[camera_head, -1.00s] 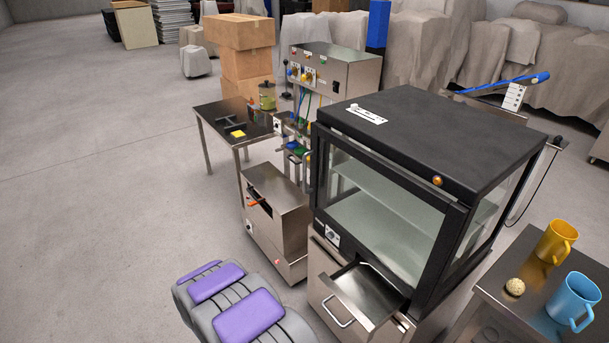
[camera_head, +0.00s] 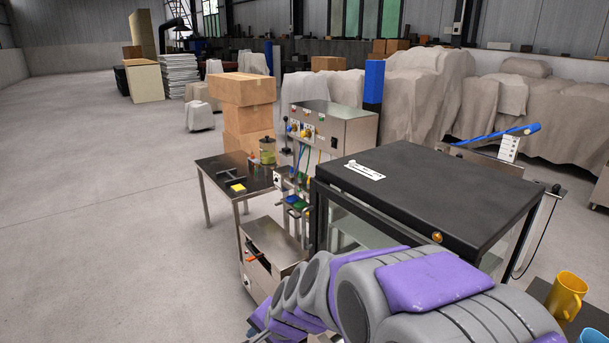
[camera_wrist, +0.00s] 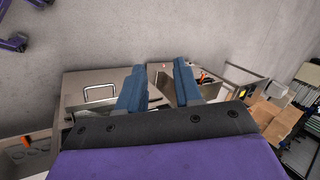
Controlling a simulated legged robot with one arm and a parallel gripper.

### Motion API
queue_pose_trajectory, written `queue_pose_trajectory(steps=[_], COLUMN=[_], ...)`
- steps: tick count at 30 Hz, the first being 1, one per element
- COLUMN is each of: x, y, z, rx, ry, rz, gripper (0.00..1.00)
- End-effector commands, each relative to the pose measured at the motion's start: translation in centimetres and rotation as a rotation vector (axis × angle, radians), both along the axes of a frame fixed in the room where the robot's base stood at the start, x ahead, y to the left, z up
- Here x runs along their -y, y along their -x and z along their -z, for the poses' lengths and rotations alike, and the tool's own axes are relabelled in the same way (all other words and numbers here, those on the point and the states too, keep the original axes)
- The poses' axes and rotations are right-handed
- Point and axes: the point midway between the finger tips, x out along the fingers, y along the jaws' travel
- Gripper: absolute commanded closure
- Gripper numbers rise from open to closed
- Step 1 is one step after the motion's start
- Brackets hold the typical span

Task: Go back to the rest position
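My gripper (camera_wrist: 158,72) shows in the wrist view with its two blue fingers apart and nothing between them. It points down over the machines, with steel tops and a handle (camera_wrist: 100,86) beneath. In the head view my grey and purple arm (camera_head: 400,290) is bent across the lower right, in front of the black-topped glass cabinet (camera_head: 430,190).
A yellow mug (camera_head: 565,296) stands on the table at the lower right; a blue mug (camera_head: 591,336) is partly cut off. A steel control box (camera_head: 335,135) and a dark table (camera_head: 235,178) stand left of the cabinet. The floor (camera_head: 100,220) at left is clear.

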Motion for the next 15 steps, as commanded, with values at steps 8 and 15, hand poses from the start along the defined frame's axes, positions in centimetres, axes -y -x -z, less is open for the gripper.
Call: queue_pose_trajectory(steps=[8, 15], x=[9.3, 17.6], y=[10.5, 20.5], z=[-2.3, -3.0], rx=[-0.069, -0.197], ry=[0.200, 0.376], rz=[-0.300, -0.497], gripper=[0.66, 0.66])
